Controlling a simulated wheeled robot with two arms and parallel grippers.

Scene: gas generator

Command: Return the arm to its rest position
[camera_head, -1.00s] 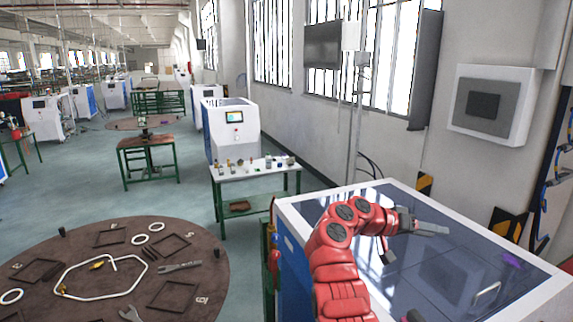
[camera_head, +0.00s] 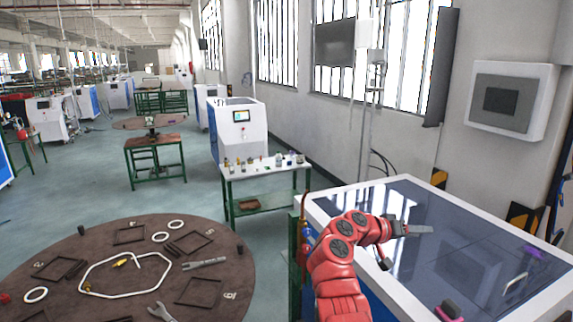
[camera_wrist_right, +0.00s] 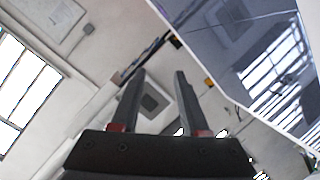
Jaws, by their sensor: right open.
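My right arm, red with dark joints, reaches in from the bottom of the head view. Its right gripper (camera_head: 412,230) is over the dark glass top of the white-framed machine (camera_head: 385,183). In the right wrist view the two dark fingers of the right gripper (camera_wrist_right: 156,95) stand apart with nothing between them. The wall and windows show beyond them, and the glass top lies at the upper right. My left gripper is not in the head view.
A round brown table (camera_head: 60,245) at the lower left holds a white tube loop, rings, frames and wrenches. A small white-topped table (camera_head: 262,180) with several fittings stands behind. A grey wall box (camera_head: 512,98) hangs at the right. Open floor lies between the tables.

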